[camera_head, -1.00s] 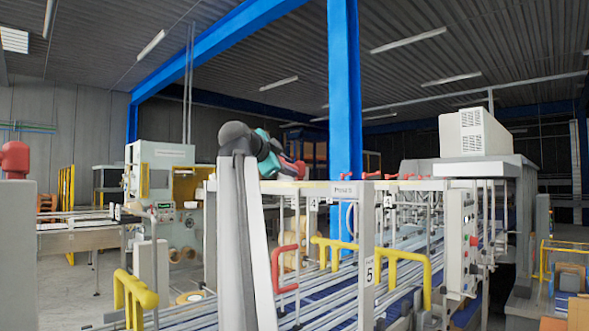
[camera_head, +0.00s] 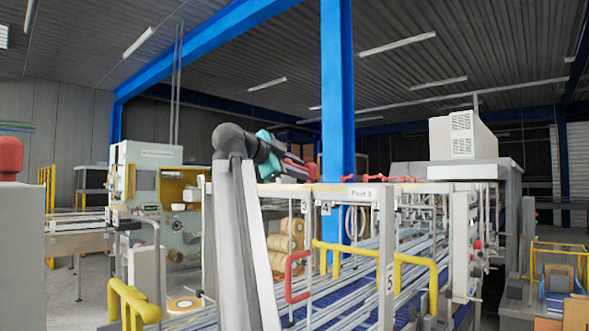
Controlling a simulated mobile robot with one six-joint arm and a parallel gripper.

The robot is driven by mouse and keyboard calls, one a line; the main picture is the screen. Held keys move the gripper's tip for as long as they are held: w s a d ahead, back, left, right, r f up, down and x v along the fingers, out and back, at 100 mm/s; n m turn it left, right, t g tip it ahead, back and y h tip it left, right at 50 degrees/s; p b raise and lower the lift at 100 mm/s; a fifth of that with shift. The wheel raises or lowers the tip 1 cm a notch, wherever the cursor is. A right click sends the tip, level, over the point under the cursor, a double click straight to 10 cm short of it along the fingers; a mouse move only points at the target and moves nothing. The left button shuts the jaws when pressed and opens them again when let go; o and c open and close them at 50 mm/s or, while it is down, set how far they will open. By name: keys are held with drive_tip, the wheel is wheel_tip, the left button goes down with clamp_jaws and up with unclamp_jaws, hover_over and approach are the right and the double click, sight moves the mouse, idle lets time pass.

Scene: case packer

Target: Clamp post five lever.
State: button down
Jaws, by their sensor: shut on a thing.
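The pale post marked 5 (camera_head: 388,255) stands upright to the right of and below the gripper. Other small red levers (camera_head: 365,178) sit along the rail right of the gripper.
Yellow guard rails (camera_head: 415,262) and a red bent handle (camera_head: 290,277) stand around the conveyor (camera_head: 335,290). A blue column (camera_head: 337,90) rises behind. A grey control box with a red top (camera_head: 10,160) is at far left. A cabinet with buttons (camera_head: 462,240) stands at right.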

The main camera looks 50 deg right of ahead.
drive_tip(key=shift+f, duration=0.1)
drive_tip(key=c, duration=1.7)
unclamp_jaws()
drive_tip(key=shift+s+d, duration=0.15)
drive_tip(key=shift+d, duration=0.05)
drive_tip(key=shift+w+a, duration=0.2)
